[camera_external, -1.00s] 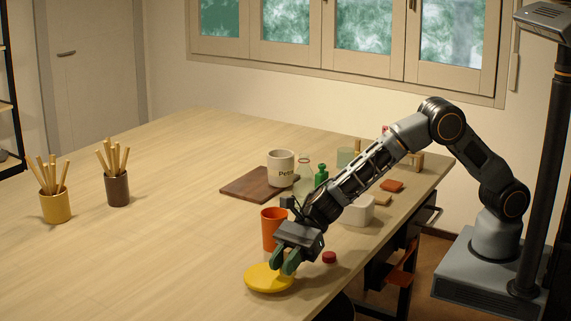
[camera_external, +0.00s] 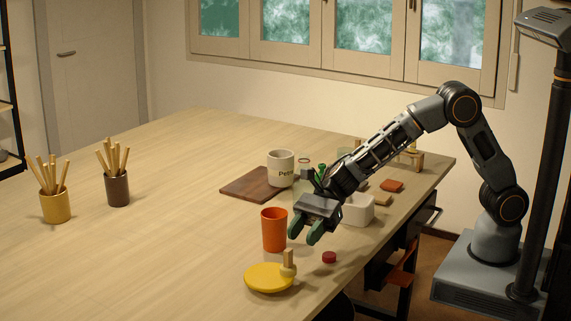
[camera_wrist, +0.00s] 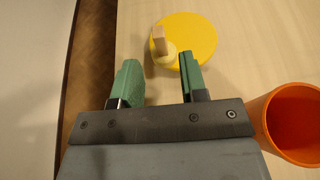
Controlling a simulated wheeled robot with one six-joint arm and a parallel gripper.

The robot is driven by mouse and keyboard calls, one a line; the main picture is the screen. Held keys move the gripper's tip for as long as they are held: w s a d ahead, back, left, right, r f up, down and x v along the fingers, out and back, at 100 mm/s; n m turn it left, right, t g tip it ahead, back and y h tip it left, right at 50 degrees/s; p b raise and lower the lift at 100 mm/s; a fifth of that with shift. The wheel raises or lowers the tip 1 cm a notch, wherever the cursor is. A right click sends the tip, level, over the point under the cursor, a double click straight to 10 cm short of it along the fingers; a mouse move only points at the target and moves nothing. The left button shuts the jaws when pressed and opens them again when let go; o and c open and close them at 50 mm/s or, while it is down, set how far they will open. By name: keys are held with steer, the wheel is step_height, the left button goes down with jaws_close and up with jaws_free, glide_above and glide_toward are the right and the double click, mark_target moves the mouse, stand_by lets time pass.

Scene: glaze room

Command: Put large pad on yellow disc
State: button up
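The yellow disc (camera_external: 262,280) lies flat near the table's front edge; it also shows in the wrist view (camera_wrist: 200,38). A pale pad with an upright block handle (camera_external: 289,262), seemingly the large pad, stands at the disc's right edge. In the wrist view the pad (camera_wrist: 159,42) overlaps the disc's left rim. I cannot tell whether it is fully supported by the disc. My gripper (camera_external: 306,235) is raised above and to the right of the pad. Its green fingers (camera_wrist: 160,84) are apart, with nothing between them.
An orange cup (camera_external: 274,230) stands close behind the disc, and a red cap (camera_external: 329,257) lies to its right. A white container (camera_external: 358,210) is behind my gripper. A mug (camera_external: 280,168) stands on a dark board (camera_external: 250,187).

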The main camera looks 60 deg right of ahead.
steer(key=shift+v, duration=1.65)
steer(key=w+d+r+m+t+h, duration=0.3)
steer(key=w+d+r+m+t, duration=0.2)
steer(key=w+d+m+t, duration=0.55)
steer(key=s+d+r+m+t+h, duration=0.15)
steer(key=d+m+h, duration=0.55)
steer(key=d+m, duration=1)
steer(key=s+d+f+m+g+h, duration=0.2)
steer(key=s+d+m+g+h, duration=0.15)
steer(key=s+d+m, duration=0.6)
steer(key=s+d+f+m+g, duration=0.2)
steer(key=s+m, duration=0.3)
steer(key=m, duration=0.3)
steer(key=s+d+f+m+g, duration=0.1)
steer(key=s+f+m+g, duration=0.1)
steer(key=s+m, duration=0.4)
steer(key=m+g, duration=0.1)
steer(key=m, duration=0.2)
steer(key=shift+s+d, duration=0.15)
steer(key=shift+d, duration=0.25)
